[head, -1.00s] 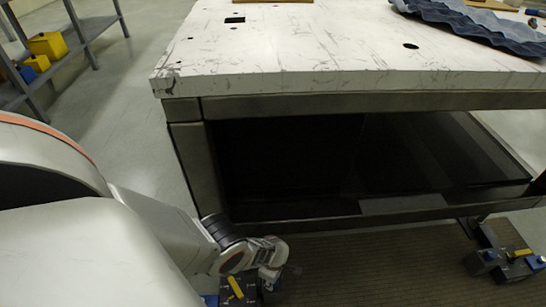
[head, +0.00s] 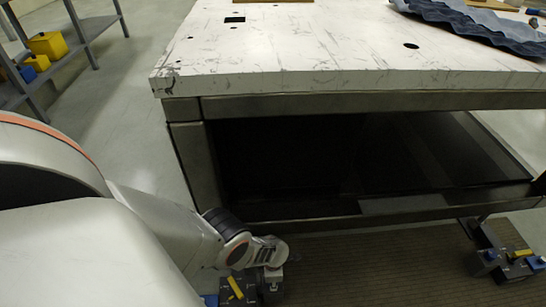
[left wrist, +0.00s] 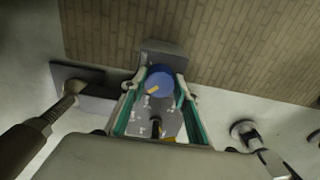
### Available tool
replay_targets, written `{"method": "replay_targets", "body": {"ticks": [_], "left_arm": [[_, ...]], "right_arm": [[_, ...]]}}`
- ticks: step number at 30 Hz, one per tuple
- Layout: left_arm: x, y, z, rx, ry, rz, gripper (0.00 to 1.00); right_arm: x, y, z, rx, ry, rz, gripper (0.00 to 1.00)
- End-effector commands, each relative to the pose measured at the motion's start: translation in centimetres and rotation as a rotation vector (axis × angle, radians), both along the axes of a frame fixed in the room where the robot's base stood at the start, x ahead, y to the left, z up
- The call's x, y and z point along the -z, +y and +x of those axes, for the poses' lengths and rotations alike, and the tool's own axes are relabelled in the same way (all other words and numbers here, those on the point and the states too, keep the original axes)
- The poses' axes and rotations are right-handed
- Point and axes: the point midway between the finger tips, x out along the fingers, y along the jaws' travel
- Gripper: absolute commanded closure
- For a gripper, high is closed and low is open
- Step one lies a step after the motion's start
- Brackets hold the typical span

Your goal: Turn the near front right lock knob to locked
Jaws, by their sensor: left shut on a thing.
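My left gripper (head: 272,279) is low beside the table, at a dark lock block (head: 236,288) with a yellow bar, partly hidden by my arm. In the left wrist view, its two green-lined fingers (left wrist: 159,82) are shut on a round blue knob (left wrist: 160,77). The knob has a small yellow pointer (left wrist: 152,90) aimed toward the lower left of that view. The knob sits on a grey block (left wrist: 160,47). My right gripper is not in view.
A white-topped table (head: 330,85) with a dark open underside stands just beyond my gripper. Another dark lock block (head: 497,238) with a yellow bar and blue knobs is at the right. A grey shelf (head: 85,28) with yellow bins is at the far left.

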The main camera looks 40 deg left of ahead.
Motion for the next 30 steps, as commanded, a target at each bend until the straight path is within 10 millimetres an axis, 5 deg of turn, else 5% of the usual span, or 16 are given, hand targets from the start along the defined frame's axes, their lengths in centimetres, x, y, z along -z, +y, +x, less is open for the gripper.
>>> {"method": "replay_targets", "body": {"ticks": [14, 15, 16, 30], "left_arm": [[0.13, -0.02, -0.25, -0.014, 0.003, -0.001, 0.92], [0.13, -0.02, -0.25, -0.014, 0.003, -0.001, 0.6], [0.13, -0.01, -0.25, -0.014, 0.003, -0.001, 0.53], [0.02, 0.02, -0.04, -0.012, 0.001, 0.001, 0.53]], "right_arm": [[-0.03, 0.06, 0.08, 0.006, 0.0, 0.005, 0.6], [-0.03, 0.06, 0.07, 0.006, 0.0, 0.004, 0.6], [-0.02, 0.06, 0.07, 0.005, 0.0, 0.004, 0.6], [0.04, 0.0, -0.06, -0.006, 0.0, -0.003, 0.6]]}}
